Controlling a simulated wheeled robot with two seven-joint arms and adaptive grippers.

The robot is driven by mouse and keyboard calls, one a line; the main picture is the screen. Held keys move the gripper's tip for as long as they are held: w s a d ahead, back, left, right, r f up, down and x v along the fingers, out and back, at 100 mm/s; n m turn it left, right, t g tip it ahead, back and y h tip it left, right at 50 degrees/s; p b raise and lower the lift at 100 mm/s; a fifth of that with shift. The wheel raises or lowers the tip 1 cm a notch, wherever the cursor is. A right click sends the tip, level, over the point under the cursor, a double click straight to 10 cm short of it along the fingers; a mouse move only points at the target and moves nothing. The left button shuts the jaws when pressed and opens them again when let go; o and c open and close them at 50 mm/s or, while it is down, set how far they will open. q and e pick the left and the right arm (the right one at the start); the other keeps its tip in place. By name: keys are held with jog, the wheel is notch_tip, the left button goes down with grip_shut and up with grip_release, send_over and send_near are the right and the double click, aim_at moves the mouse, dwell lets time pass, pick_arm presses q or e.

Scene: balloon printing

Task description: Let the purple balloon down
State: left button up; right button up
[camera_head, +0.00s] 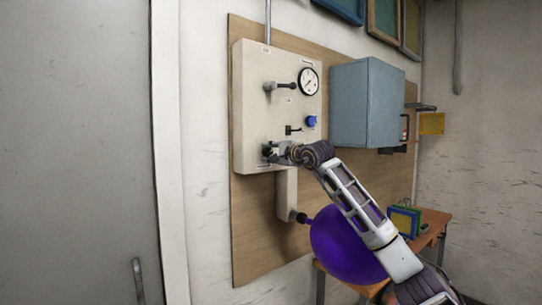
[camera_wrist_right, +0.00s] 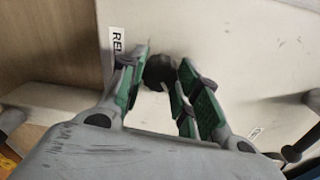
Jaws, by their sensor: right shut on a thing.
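The purple balloon (camera_head: 335,248) is large and round. It hangs inflated at the dark nozzle (camera_head: 299,217) under the cream control box (camera_head: 247,110); my right arm hides part of it. My right gripper (camera_head: 271,152) is at the lower left of the box's front. In the right wrist view, its green-padded fingers (camera_wrist_right: 160,75) are shut on a dark round knob (camera_wrist_right: 159,68). A partly hidden label starting "REL" (camera_wrist_right: 117,40) is beside the knob. My left gripper is not in view.
The box also carries a pressure gauge (camera_head: 309,81), an upper valve handle (camera_head: 284,86), a small black lever (camera_head: 292,130) and a blue knob (camera_head: 311,121). A blue-grey cabinet (camera_head: 365,103) juts out at right. An orange table (camera_head: 432,231) with frames stands below.

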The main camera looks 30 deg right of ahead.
jog(key=m+b, duration=0.1)
jog(key=m, duration=0.3)
jog(key=shift+f+m, duration=0.15)
jog(key=shift+m, duration=0.25)
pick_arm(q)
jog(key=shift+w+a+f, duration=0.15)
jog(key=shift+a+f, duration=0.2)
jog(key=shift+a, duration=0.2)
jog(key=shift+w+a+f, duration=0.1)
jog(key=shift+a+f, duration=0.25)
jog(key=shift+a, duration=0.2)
pick_arm(e)
jog(key=shift+m, duration=1.1)
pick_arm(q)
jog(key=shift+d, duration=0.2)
pick_arm(e)
jog(key=o, duration=1.1)
jog(key=shift+d+y, duration=0.1)
jog(key=shift+y, duration=0.2)
jog(key=shift+c, duration=0.2)
jog(key=shift+s+d, duration=0.1)
jog(key=shift+s, duration=0.9)
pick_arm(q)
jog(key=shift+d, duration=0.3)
pick_arm(e)
jog(key=s, duration=1)
jog(key=shift+d+r, duration=0.35)
jog(key=shift+r, duration=0.05)
